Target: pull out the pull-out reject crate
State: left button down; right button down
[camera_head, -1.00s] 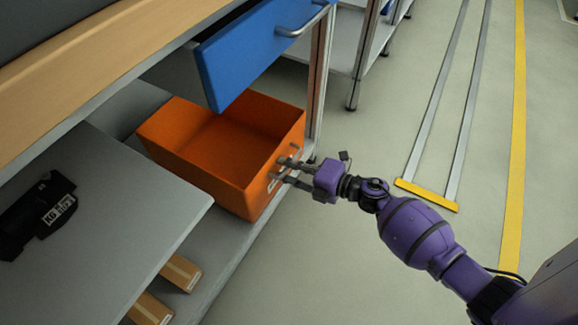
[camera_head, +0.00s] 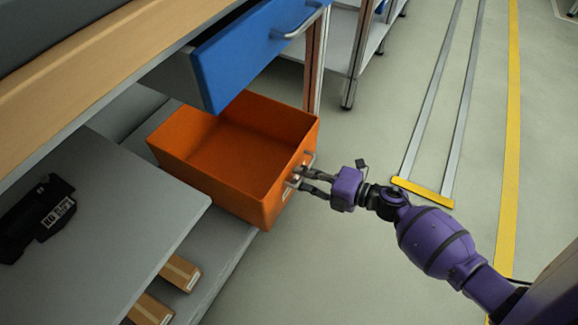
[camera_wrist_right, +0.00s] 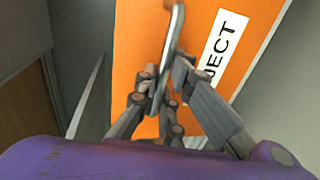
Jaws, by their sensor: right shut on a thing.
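The orange reject crate (camera_head: 215,185) sits on the lower shelf under the blue drawer, with its front end out past the shelf edge. It looks empty inside. Its metal handle (camera_head: 309,160) is on the front wall. My right gripper (camera_head: 301,180) is shut on this handle. In the right wrist view the fingers (camera_wrist_right: 165,95) close around the handle bar (camera_wrist_right: 170,50), in front of the orange wall (camera_wrist_right: 202,20) with its white label (camera_wrist_right: 222,50) reading "JECT". My left gripper is not in view.
The blue drawer (camera_head: 255,55) hangs partly open above the crate. A grey shelf board (camera_head: 150,200) with a black device (camera_head: 35,218) is at the left, with small cartons (camera_head: 180,272) below. The floor right of the crate is clear up to a yellow-ended rail frame (camera_head: 422,192).

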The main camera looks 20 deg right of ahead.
jog(key=f+v, duration=0.2)
jog(key=v, duration=1)
jog(key=s+f+v, duration=0.1)
jog(key=f+v, duration=0.2)
jog(key=v, duration=1)
jog(key=shift+s+d+p, duration=0.25)
jog(key=shift+d+p, duration=0.2)
jog(key=shift+d, duration=0.05)
jog(key=shift+f, duration=0.15)
jog(key=c, duration=2.1)
grip_release()
jog(key=v, duration=1.2)
